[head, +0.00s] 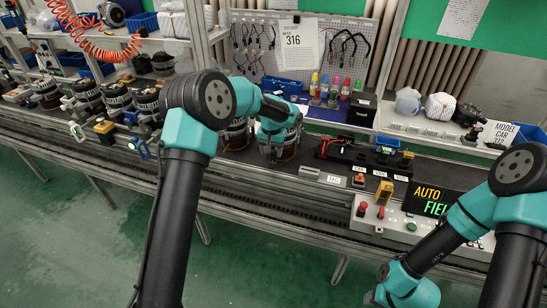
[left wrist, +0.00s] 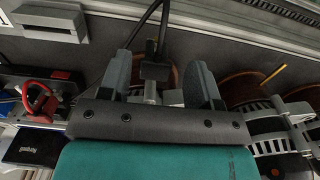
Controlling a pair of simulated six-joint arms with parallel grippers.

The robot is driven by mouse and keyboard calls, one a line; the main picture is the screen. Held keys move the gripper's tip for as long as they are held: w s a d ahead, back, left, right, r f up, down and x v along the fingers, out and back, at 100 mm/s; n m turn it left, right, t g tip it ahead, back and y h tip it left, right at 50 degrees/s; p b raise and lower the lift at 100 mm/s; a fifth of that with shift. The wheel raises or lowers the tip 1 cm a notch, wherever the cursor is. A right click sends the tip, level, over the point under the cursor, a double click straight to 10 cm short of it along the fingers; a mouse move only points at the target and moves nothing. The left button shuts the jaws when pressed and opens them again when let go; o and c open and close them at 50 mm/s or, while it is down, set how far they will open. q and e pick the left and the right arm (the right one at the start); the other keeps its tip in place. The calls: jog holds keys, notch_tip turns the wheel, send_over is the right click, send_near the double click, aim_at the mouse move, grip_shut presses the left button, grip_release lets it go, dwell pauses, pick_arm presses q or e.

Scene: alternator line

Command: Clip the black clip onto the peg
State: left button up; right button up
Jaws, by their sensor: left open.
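In the left wrist view my left gripper (left wrist: 162,68) is open, one grey finger on each side of a black clip (left wrist: 155,71). Gaps show between the clip and both fingers. A black cable (left wrist: 161,22) runs up from the clip. A silver metal piece (left wrist: 150,92), perhaps the peg, shows just below the clip; I cannot tell whether the clip is seated on it. In the head view my left wrist is over an alternator (head: 279,153) on the line, and the clip is hidden there. My right arm's end (head: 377,294) is low at the bottom right, its fingers unclear.
Several other alternators (head: 118,97) stand along the line to the left. A black fixture (head: 352,156) with a red cable lies to the right. A control box (head: 385,222) with buttons and a lit sign (head: 433,201) stands at the front right. A pegboard (head: 298,60) with hanging cables is behind.

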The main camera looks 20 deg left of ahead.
aim_at(273, 155)
pick_arm(q)
jog(key=shift+f, duration=0.15)
jog(key=shift+w+d+f, duration=0.1)
jog(key=shift+d+f, duration=0.05)
jog(key=shift+f, duration=2.4)
jog(key=c, duration=0.9)
jog(key=shift+o, duration=0.2)
